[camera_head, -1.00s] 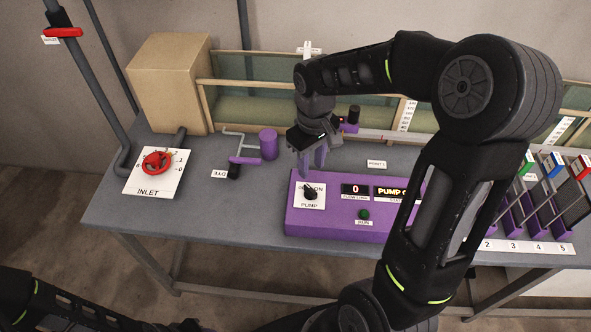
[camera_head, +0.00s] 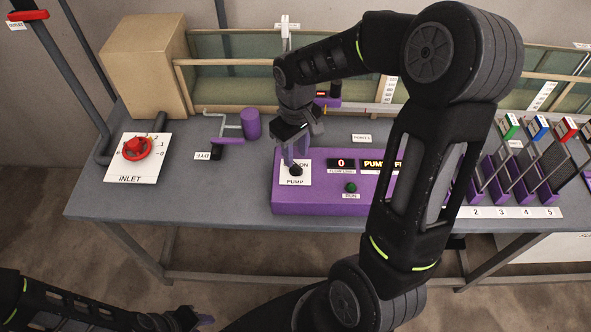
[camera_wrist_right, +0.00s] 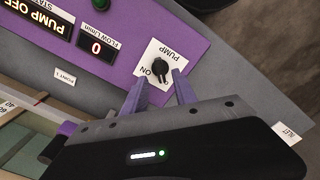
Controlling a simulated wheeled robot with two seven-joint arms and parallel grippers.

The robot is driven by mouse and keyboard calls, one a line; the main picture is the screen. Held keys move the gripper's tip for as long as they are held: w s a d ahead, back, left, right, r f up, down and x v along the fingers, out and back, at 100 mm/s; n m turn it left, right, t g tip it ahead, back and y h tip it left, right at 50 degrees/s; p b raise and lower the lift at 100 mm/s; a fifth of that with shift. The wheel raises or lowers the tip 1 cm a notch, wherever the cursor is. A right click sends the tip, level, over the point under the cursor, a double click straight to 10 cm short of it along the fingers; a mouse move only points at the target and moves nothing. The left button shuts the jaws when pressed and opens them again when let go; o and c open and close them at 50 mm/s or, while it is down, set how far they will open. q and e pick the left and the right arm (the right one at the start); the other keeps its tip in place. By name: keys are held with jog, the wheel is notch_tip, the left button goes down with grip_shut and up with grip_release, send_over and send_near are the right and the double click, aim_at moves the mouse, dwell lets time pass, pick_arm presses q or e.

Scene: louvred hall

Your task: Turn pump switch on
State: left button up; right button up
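The pump switch (camera_head: 295,170) is a black knob on a white plate marked PUMP and ON, on the purple control box (camera_head: 318,208). In the right wrist view the knob (camera_wrist_right: 160,68) shows clearly, and the display (camera_wrist_right: 44,17) reads PUMP OFF. My right gripper (camera_head: 296,160) is over the plate, pointing down at the knob. In the wrist view its purple fingers (camera_wrist_right: 158,88) are apart, one to each side just short of the knob, with nothing between them. Contact cannot be told. My left gripper (camera_head: 192,319) is low at the bottom edge, mostly dark and unclear.
A red inlet valve (camera_head: 136,149) on a white plate is at the left of the grey table (camera_head: 110,200). A dye fitting (camera_head: 217,148) and a purple cylinder (camera_head: 251,124) stand between. A flow display (camera_head: 341,163) reads 0. Numbered purple holders (camera_head: 518,193) are at the right.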

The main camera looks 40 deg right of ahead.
aim_at(295, 165)
notch_tip(295, 165, down, 4)
jog(key=shift+f+b, duration=0.25)
jog(key=shift+b, duration=1)
jog(key=shift+r, duration=0.15)
jog(key=shift+f, duration=0.4)
jog(key=shift+c, duration=0.5)
grip_shut()
